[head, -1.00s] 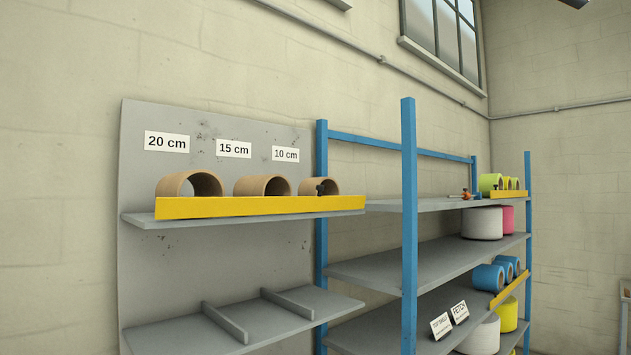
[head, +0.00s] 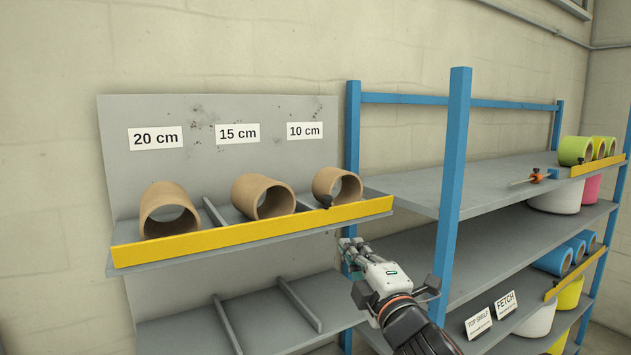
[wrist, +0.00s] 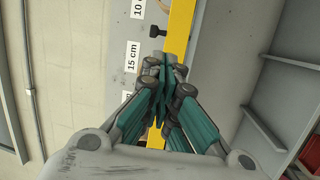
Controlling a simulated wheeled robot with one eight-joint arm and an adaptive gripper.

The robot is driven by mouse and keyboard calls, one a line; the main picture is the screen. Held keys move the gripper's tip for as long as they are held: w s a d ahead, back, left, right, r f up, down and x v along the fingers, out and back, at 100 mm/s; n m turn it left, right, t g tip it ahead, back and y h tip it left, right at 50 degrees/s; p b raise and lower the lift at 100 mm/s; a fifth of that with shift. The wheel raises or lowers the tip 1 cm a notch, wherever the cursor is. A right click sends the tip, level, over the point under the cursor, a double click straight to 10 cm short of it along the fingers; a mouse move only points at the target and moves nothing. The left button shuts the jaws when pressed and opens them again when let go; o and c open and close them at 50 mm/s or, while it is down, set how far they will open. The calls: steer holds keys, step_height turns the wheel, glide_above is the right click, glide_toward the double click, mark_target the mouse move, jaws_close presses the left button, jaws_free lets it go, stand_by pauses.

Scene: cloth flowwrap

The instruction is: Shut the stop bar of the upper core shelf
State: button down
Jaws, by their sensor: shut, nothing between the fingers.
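The upper core shelf (head: 165,265) is on the grey panel at the left. Its yellow stop bar (head: 230,235) runs along the front edge, before three brown cardboard cores. A black knob (head: 325,202) sits by the bar near the right-hand core (head: 337,185). My gripper (head: 345,243) is shut and empty, below and in front of the bar's right part. In the wrist view, the closed fingertips (wrist: 163,62) overlap the yellow bar (wrist: 181,28), with the black knob (wrist: 158,31) just beyond them. I cannot tell whether they touch the bar.
A lower grey shelf (head: 265,318) with dividers lies below. A blue upright post (head: 455,170) of the rack stands just right of my gripper. The rack holds coloured rolls, an orange clamp-like tool (head: 536,176) and small signs (head: 505,304). The wall above is clear.

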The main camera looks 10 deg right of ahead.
mark_target(324, 202)
steer(key=w+a+r+p, duration=0.1)
steer(key=w+r, duration=0.1)
steer(key=w, duration=0.5)
steer(key=w+r+n+p, duration=0.1)
steer(key=w+r, duration=0.1)
steer(key=w, duration=0.5)
steer(key=shift+a+p, duration=0.35)
steer(key=shift+r, duration=0.1)
steer(key=shift+w+a+r+b, duration=0.15)
steer(key=shift+w+r+b, duration=0.15)
steer(key=shift+w, duration=0.15)
steer(key=shift+w+a+r+b, duration=0.1)
steer(key=shift+w+r+b, duration=0.15)
steer(key=shift+w, duration=0.2)
steer(key=shift+f, duration=0.1)
